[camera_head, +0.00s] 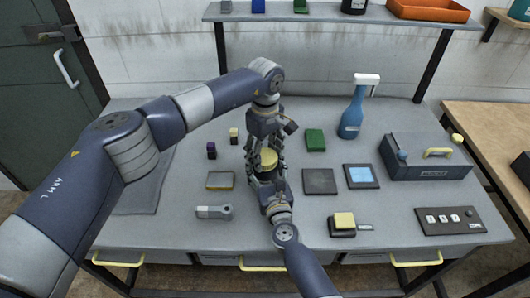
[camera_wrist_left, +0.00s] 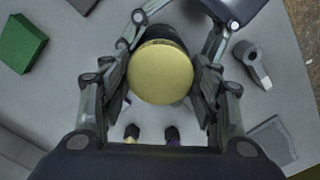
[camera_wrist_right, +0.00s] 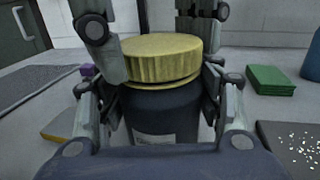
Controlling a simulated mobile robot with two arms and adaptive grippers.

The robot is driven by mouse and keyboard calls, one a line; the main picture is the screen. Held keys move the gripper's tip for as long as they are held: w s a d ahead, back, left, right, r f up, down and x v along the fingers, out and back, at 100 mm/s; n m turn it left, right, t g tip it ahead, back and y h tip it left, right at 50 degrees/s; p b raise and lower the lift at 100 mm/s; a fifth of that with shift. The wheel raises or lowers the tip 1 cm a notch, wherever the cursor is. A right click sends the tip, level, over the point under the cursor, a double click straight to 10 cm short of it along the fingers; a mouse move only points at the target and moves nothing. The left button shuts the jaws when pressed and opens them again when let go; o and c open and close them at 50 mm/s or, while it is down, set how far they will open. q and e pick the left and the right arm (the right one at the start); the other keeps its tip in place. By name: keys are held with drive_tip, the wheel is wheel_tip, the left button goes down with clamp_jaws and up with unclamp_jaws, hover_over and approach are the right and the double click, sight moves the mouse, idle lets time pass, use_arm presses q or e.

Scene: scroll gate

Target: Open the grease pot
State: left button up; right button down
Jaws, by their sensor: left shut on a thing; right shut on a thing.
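The grease pot (camera_wrist_right: 160,112) is a dark jar with a pale label and a ribbed yellow lid (camera_wrist_right: 160,58). It stands upright near the middle of the workbench, and its lid shows in the head view (camera_head: 268,158). My left gripper (camera_wrist_left: 160,80) comes from above and is shut around the yellow lid, seen top-down in the left wrist view. My right gripper (camera_wrist_right: 160,105) comes from the front and is shut around the dark body below the lid. The lid sits on the jar; a thin dark line shows under its rim. The jar's base is hidden in the head view.
Dark square plates (camera_head: 320,181), a yellow-topped block (camera_head: 343,222) and a switch panel (camera_head: 450,221) lie nearer. A grey lever piece (camera_head: 213,212) lies left of my right gripper.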

use_arm(q)
drive_tip(key=n, duration=0.9)
drive_tip(key=shift+n, duration=0.4)
drive_tip(key=n, duration=0.4)
drive_tip(key=shift+n, duration=0.4)
drive_tip(key=n, duration=1.5)
drive_tip(key=shift+n, duration=0.3)
drive_tip(key=n, duration=0.4)
drive_tip(key=shift+r+n, duration=0.1)
drive_tip(key=shift+n, duration=0.3)
drive_tip(key=n, duration=0.6)
drive_tip(key=shift+a, duration=0.1)
